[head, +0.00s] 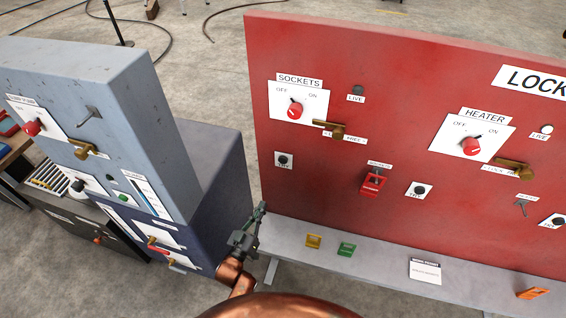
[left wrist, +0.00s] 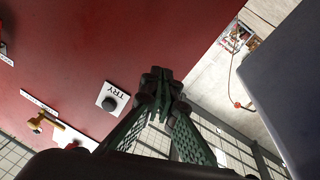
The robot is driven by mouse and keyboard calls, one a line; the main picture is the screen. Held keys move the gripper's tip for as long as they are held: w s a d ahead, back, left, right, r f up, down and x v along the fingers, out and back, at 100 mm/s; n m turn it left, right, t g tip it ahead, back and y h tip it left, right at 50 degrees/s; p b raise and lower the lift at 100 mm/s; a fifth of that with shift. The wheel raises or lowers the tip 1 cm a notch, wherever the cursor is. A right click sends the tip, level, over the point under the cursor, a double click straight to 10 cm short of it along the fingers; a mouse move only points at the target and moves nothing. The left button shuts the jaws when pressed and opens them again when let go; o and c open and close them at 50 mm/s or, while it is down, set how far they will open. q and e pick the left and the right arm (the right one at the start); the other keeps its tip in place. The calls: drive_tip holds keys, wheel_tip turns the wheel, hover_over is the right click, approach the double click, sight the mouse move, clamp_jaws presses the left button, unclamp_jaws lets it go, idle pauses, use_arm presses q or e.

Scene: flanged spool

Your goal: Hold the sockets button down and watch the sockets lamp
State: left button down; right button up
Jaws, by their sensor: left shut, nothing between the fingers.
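The sockets button (head: 284,160) is a dark round knob on a white plate at the lower left of the red board. A dark button marked TRY (left wrist: 109,104), likely the same one, shows in the left wrist view. The sockets lamp (head: 358,89), above its LIVE label, looks dark. My left gripper (head: 263,208) is shut and empty, below and left of the button in the head view. In the left wrist view its fingertips (left wrist: 160,86) appear beside the button, apart from it. My right gripper is not in view.
The sockets knob (head: 295,110) and brass latch (head: 336,131) are above the button. The heater lamp (head: 547,129) looks white. A grey shelf (head: 380,262) below holds yellow, green and orange pieces and a card. A grey cabinet (head: 90,75) stands left, with a gap between.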

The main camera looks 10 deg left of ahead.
use_arm(q)
drive_tip(key=s+d+r+t+h, duration=0.1)
drive_tip(key=d+r+t+h, duration=0.1)
drive_tip(key=r, duration=0.6)
drive_tip(key=s+d+r+m+t+h, duration=0.1)
drive_tip(key=s+d+r+t+h, duration=0.1)
drive_tip(key=r, duration=0.7)
drive_tip(key=shift+d+r+t+h+b, duration=0.15)
drive_tip(key=shift+d+t+h+b, duration=0.25)
drive_tip(key=shift+t+h, duration=0.4)
